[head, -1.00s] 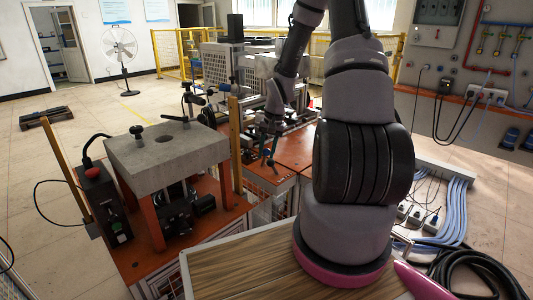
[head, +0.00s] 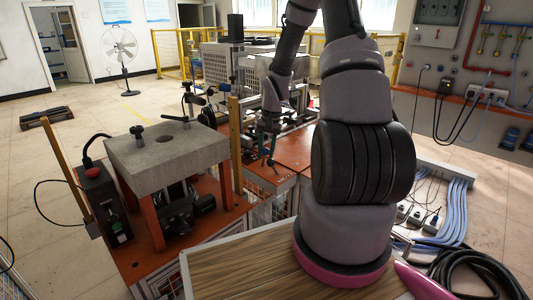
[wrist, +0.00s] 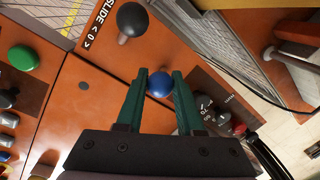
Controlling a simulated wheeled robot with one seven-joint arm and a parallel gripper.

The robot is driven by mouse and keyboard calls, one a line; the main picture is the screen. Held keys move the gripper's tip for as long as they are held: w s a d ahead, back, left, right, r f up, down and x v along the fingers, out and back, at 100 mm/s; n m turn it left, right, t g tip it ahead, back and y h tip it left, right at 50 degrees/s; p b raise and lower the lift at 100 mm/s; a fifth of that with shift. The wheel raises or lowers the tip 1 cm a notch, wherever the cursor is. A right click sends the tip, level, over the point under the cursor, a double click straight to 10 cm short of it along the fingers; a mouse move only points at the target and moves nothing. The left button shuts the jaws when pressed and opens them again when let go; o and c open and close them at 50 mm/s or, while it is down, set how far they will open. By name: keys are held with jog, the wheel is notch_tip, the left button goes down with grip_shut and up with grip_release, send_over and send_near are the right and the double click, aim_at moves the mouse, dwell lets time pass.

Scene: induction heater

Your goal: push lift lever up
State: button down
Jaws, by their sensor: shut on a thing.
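A blue ball knob (wrist: 160,84), which looks like the end of a lever, shows in the middle of the wrist view. The two green fingers of my gripper (wrist: 161,77) are shut on it, one on each side. I cannot read a label for this knob, and its shaft is hidden. In the head view my gripper (head: 268,157) is low over the orange bench, and the knob is too small to make out there.
A black ball knob (wrist: 132,20) beside the "SLIDE" lettering stands just beyond my fingertips. A green button (wrist: 23,58) is at the left, and a red knob (wrist: 239,128) and dark parts are at the right. A grey block stand (head: 165,155) is left of my arm.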

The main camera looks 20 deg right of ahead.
jog(key=w+g, duration=0.1)
jog(key=w+a+g+h, duration=0.1)
jog(key=g, duration=0.1)
jog(key=shift+w+r+h, duration=0.1)
jog(key=shift+w+h, duration=0.05)
jog(key=shift+h, duration=0.15)
jog(key=shift+w+a+f+g+h, duration=0.15)
jog(key=shift+w+g+h, duration=0.25)
jog(key=shift+g, duration=0.45)
jog(key=shift+w+a+f+g+h, duration=0.1)
jog(key=shift+w+a+g+h, duration=0.1)
jog(key=shift+w+g, duration=0.45)
jog(key=shift+s+g, duration=0.15)
jog(key=shift+g, duration=0.15)
jog(key=c, duration=0.5)
grip_release()
jog(key=shift+c, duration=0.2)
jog(key=v, duration=1.1)
